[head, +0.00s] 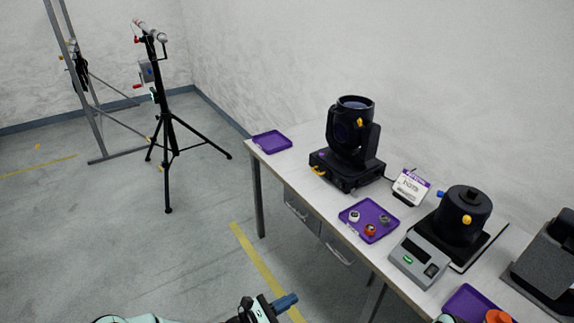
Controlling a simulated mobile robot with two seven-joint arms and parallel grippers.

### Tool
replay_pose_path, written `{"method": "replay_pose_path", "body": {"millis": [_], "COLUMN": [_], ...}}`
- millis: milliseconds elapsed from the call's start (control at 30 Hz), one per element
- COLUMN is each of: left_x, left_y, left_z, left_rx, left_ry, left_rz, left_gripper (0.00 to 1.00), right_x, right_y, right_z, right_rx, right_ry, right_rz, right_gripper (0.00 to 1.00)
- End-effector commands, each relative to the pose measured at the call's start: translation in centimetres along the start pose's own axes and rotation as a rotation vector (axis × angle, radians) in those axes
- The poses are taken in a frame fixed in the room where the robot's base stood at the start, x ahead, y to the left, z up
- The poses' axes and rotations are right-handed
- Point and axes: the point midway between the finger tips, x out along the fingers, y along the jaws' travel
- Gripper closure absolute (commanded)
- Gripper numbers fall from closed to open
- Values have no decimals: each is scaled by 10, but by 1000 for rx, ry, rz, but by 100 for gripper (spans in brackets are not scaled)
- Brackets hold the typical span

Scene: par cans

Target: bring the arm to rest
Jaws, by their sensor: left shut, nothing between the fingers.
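My left gripper (284,303) shows at the bottom centre of the head view, with its blue fingertips together. It is shut with nothing held. It is over the floor, to the left of the table and apart from it. My left arm comes in along the bottom edge, mostly cut off by the frame. My right gripper's fingers do not show.
A long table (313,210) runs along the wall. On it are a black moving-head light (352,135), a purple tray (379,233) with small parts, an empty purple tray (272,142), a grey scale (420,259) and a black can (463,214). A tripod stand (168,130) stands behind on open floor.

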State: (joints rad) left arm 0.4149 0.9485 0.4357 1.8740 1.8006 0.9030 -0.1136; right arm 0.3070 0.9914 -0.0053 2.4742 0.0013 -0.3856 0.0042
Motion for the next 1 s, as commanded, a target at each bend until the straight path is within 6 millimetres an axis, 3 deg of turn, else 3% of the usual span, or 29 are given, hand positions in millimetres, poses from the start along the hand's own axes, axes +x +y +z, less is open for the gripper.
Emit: {"method": "replay_pose_path", "body": {"millis": [33, 100, 167, 300, 400, 533, 700, 867, 1000], "left_x": [-8, -23, -39, -95, -146, -214, -264, -280, -279], "left_y": [-36, -73, -104, -166, -202, -227, -232, -233, -229], "left_z": [-36, -70, -99, -166, -212, -262, -298, -312, -272], "left_rx": [15, 59, 104, 243, 388, 641, 970, 1254, 1285], "left_ry": [87, 191, 279, 480, 614, 746, 797, 756, 742], "left_rz": [-101, -226, -333, -589, -779, -1007, -1175, -1230, -1233], "left_gripper": [100, 100, 100, 100, 100, 100, 100, 100, 100], "right_x": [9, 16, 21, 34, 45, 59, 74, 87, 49], "right_y": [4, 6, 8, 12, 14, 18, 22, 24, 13], "right_z": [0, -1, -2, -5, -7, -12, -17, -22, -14], "right_rx": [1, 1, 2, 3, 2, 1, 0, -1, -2], "right_ry": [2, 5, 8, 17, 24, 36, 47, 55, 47], "right_rz": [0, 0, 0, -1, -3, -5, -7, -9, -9], "right_gripper": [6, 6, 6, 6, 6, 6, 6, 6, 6]}}
